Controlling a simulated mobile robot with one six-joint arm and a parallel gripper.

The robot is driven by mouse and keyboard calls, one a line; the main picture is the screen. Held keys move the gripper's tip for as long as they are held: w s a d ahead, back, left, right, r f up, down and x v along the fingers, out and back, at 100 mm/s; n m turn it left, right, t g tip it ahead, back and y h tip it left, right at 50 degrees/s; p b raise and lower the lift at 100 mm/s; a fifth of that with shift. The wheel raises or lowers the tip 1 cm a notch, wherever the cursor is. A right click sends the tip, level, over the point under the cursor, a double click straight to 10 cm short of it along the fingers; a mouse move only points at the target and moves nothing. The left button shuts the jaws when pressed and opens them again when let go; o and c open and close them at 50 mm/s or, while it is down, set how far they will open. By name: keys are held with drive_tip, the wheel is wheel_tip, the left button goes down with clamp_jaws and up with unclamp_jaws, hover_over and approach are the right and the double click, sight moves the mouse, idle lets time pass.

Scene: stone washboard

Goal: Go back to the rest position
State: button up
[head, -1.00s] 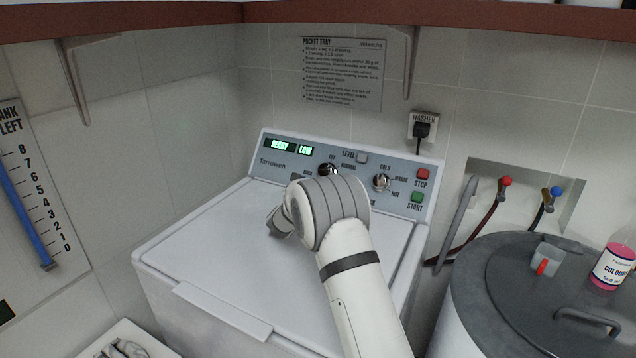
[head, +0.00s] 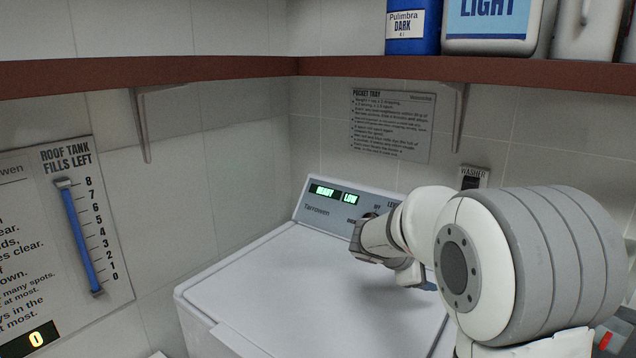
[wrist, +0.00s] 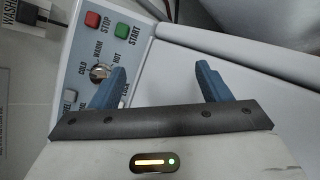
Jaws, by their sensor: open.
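My gripper (wrist: 162,76) is open in the wrist view, its two blue fingers apart with nothing between them. Behind them is the washer's control panel, with a knob (wrist: 100,72), a red STOP button (wrist: 92,19) and a green START button (wrist: 123,31). In the head view my arm is bent over the right part of the white washer (head: 290,285). A blue finger of my gripper (head: 428,286) shows below the wrist; the rest is mostly hidden. The washer's display (head: 335,193) reads READY and LOW.
A red-brown shelf (head: 200,70) crosses above, bearing a blue Pulimbra DARK container (head: 412,40) and a LIGHT container (head: 490,25). A bracket (head: 459,115) hangs below it. A roof tank gauge (head: 80,235) is on the left wall. The washer lid's left part is clear.

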drive_tip(key=s+a+f+m+g+y, duration=0.1)
drive_tip(key=s+a+m+y, duration=0.2)
drive_tip(key=s, duration=0.6)
drive_tip(key=s+a+f+m+g+y, duration=0.1)
drive_tip(key=s+a+m+y, duration=0.2)
drive_tip(key=s+m, duration=0.3)
drive_tip(key=s+a+f+m+y, duration=0.1)
drive_tip(key=s+a+m+y, duration=0.2)
drive_tip(key=s, duration=1)
drive_tip(key=shift+s+a+f+m+g+y, duration=0.2)
drive_tip(key=shift+s+a+m+g+y, duration=0.15)
drive_tip(key=shift+m, duration=0.75)
